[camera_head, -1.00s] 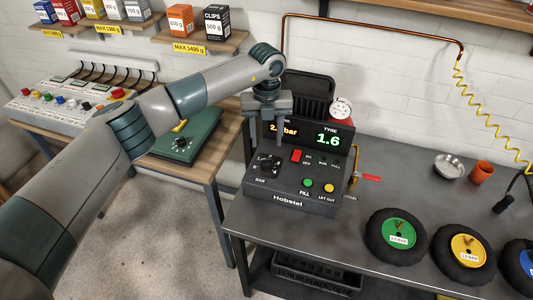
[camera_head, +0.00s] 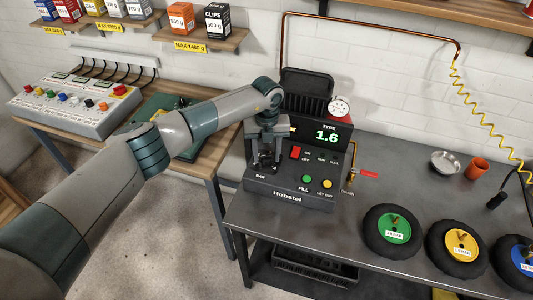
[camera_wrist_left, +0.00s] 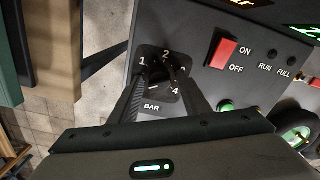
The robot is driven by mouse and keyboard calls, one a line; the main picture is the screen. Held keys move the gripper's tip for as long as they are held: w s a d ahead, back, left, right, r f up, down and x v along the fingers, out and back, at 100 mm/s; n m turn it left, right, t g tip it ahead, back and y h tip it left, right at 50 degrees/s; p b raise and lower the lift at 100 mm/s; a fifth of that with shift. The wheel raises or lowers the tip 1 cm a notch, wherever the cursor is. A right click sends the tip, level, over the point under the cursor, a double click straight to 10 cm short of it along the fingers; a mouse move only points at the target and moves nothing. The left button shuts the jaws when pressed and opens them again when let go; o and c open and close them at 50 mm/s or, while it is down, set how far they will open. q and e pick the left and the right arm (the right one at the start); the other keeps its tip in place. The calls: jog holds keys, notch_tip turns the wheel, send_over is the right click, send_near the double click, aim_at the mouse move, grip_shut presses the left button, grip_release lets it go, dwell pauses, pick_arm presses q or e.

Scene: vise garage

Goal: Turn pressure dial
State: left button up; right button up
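The pressure dial (camera_wrist_left: 164,76) is a dark knob marked 1 to 4 with BAR below it, on the front left of the black Hobstel inflator (camera_head: 290,198). My left gripper (camera_wrist_left: 161,72) is down at the dial, pointing at the panel, with its two fingers apart on either side of the knob. I cannot see clearly whether the fingers touch it. In the head view my left gripper (camera_head: 267,164) covers most of the dial. The inflator's display (camera_head: 326,138) reads TYRE 1.6; its left part is hidden behind my arm. My right gripper is not in view.
A red switch (camera_wrist_left: 222,53) and a green FILL button (camera_head: 307,179) sit right of the dial. Green (camera_head: 392,228), yellow (camera_head: 457,245) and blue-hubbed wheels lie on the grey bench (camera_head: 375,190). A metal bowl (camera_head: 445,162) and orange cup (camera_head: 476,168) stand behind them.

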pick_arm(q)
jog(key=c, duration=0.8)
